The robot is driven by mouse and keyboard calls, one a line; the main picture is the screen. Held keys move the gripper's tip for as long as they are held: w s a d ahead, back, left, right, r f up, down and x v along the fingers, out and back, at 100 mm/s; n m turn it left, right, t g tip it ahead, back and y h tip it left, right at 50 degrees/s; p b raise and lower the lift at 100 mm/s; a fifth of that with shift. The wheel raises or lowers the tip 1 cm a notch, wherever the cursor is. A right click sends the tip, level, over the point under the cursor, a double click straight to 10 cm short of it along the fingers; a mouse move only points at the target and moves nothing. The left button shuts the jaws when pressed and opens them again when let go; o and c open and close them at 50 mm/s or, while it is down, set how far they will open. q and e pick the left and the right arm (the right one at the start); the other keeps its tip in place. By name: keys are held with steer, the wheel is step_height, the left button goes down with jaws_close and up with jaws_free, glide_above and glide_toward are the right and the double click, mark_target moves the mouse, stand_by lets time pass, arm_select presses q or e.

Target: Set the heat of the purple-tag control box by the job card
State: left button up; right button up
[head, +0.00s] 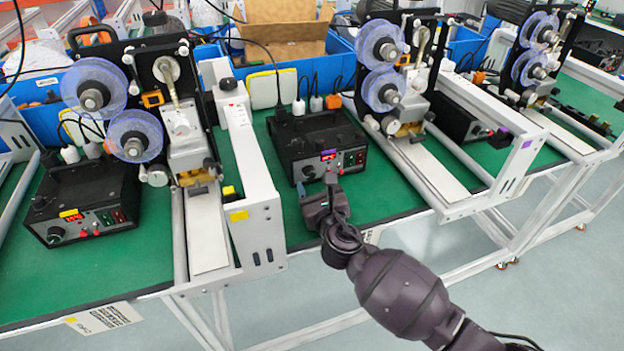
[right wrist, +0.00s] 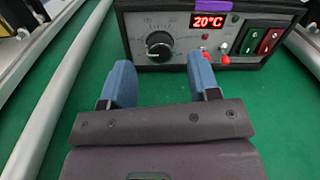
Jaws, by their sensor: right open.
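The purple-tag control box (head: 305,137) is a black box on the green bench, in the middle of the head view. In the right wrist view its front (right wrist: 178,44) carries a purple tag (right wrist: 213,20), a red display (right wrist: 212,21) reading 20°C, and a black dial knob (right wrist: 159,46) at the left. My right gripper (head: 322,190) is in front of the box. In the right wrist view its blue fingers (right wrist: 161,82) are open and empty, apart from the knob. A white card (head: 370,236) on the bench edge is mostly hidden by my right arm. My left gripper is out of view.
A similar control box with a yellow tag (head: 85,200) stands at the left. White machine frames with blue reels (head: 95,88) stand on both sides of the purple-tag box. Another card (head: 104,318) hangs on the bench edge at lower left. Bare green bench lies before the box.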

mark_target(309, 173)
steer(key=shift+x, duration=1.35)
steer(key=c, duration=0.9)
steer(key=shift+m, duration=0.3)
steer(key=shift+c, duration=0.2)
